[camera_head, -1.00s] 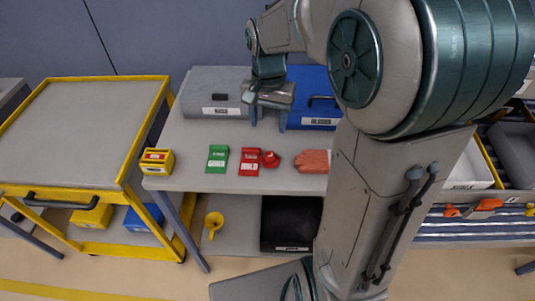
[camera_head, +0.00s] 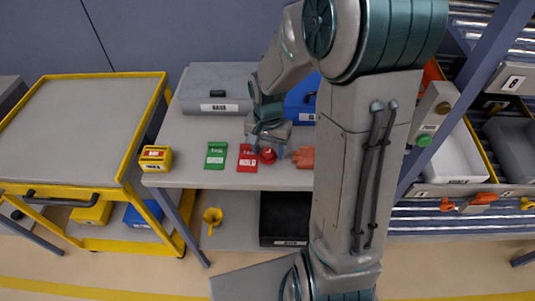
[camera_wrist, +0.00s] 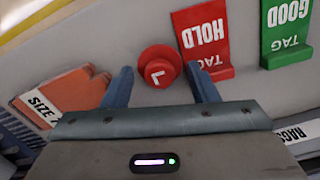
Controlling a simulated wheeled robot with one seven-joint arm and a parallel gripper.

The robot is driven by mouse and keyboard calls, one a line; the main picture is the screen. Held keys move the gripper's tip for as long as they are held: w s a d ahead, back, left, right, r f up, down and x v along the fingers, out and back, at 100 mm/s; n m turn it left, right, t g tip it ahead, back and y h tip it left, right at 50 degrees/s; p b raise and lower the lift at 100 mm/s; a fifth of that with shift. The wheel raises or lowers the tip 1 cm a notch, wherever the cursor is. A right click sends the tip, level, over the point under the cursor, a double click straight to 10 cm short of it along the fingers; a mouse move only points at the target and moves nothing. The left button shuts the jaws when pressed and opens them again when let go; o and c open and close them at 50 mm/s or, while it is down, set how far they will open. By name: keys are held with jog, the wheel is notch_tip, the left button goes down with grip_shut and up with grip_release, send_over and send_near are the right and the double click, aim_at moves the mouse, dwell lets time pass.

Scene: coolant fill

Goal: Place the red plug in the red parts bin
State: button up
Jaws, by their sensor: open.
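The red plug (camera_head: 268,156) stands on the grey table near its front edge, beside the red HOLD tag (camera_head: 247,160). In the wrist view the plug (camera_wrist: 157,66) is a round red cap on a wider round flange, with a white mark on top. My gripper (camera_head: 269,150) is over the plug, jaws open. In the wrist view one finger of my gripper (camera_wrist: 161,80) is on each side of the plug's near edge, with gaps between. Nothing is held. I cannot clearly make out a red parts bin in these views.
A green GOOD tag (camera_head: 216,156) lies left of the HOLD tag. Orange gloves (camera_head: 303,158) lie right of the plug, close to my gripper. Grey (camera_head: 215,90) and blue (camera_head: 301,101) boxes stand behind. A yellow box (camera_head: 155,158) sits at the table's left corner. The cart top (camera_head: 85,125) is clear.

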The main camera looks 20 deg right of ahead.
jog(key=c, duration=1.1)
jog(key=shift+r, duration=0.1)
jog(key=shift+c, duration=0.2)
